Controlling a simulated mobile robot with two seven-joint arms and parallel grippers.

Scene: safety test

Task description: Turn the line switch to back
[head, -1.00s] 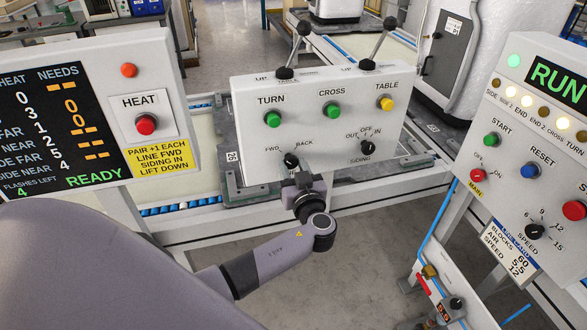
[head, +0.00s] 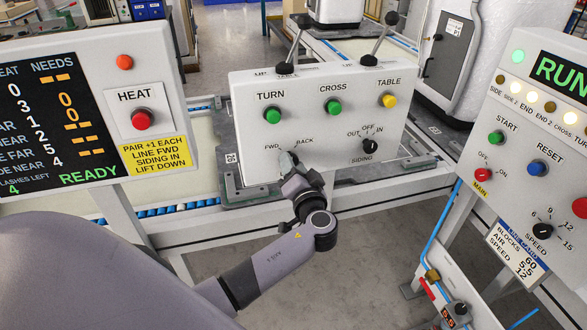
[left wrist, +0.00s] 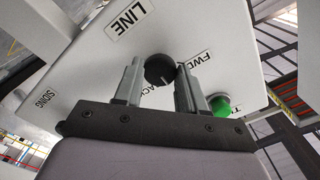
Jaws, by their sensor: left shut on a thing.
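The line switch is a round black knob (left wrist: 159,70) between its FWD and BACK labels, with the LINE label beyond it in the left wrist view. My left gripper (left wrist: 157,78) is shut on this knob, one finger on each side. A thin light mark shows on the knob, but I cannot tell surely which label it points to. In the head view my left gripper (head: 290,163) reaches up to the lower left of the white control box (head: 320,115) and hides most of the knob. My right gripper is not in view.
The siding switch (head: 370,146) sits to the right on the same box. Green TURN (head: 272,115) and CROSS (head: 333,107) buttons and a yellow TABLE button (head: 388,100) are above. Two levers rise from the box top. Panels stand left (head: 100,40) and right (head: 545,110).

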